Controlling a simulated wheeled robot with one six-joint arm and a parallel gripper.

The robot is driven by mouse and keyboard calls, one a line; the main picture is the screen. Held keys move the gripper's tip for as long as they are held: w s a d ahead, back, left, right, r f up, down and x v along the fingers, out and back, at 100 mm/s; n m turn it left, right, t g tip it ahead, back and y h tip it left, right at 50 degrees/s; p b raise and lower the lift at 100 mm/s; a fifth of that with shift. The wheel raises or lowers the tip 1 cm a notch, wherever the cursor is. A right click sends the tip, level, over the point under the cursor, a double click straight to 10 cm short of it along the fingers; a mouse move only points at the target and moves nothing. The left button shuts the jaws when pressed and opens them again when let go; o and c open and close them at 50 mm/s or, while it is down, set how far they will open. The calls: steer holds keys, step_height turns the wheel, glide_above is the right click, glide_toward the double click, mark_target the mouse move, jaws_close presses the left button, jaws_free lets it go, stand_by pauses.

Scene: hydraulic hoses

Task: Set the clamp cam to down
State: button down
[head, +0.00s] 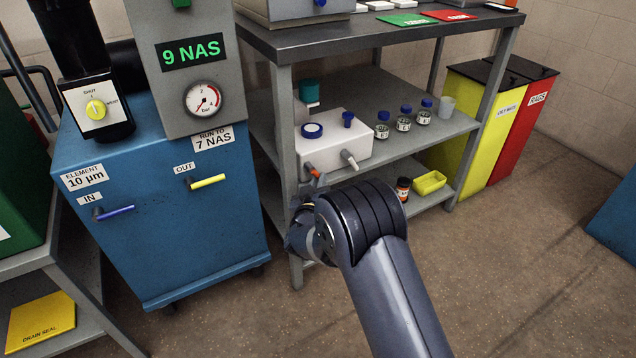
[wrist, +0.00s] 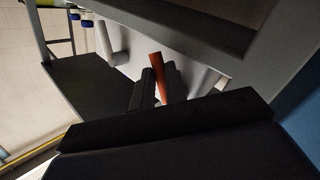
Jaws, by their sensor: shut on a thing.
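The clamp cam appears to be the small orange lever (head: 313,170) low on the front of the white box (head: 350,132), on the middle shelf of the grey rack. In the wrist view the orange lever (wrist: 158,70) sits between the two dark fingers of my gripper (wrist: 157,88), which are shut on it. It leans slightly in that view, and its lower part is hidden between the fingers. In the head view my wrist is below the lever, and my fingers are mostly hidden behind the arm.
A pale spout (head: 349,159) sticks out of the box right of the lever. Blue-capped bottles (head: 403,118) stand to the right on the shelf. A rack post (head: 283,130) is close on the left, beside the blue filter cart (head: 190,240). The floor at right is open.

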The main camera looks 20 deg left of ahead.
steer(key=shift+r, duration=0.1)
steer(key=shift+s+a+m+g+p, duration=0.15)
steer(key=shift+s+m+g+p, duration=0.05)
steer(key=shift+m+g+p, duration=0.4)
steer(key=c, duration=1.4)
jaws_free()
steer(key=shift+c, duration=0.2)
steer(key=shift+s, duration=0.1)
steer(key=f+p+v, duration=0.1)
steer(key=p+v, duration=0.2)
steer(key=v, duration=0.7)
steer(key=shift+s+r, duration=0.25)
steer(key=shift+s, duration=0.05)
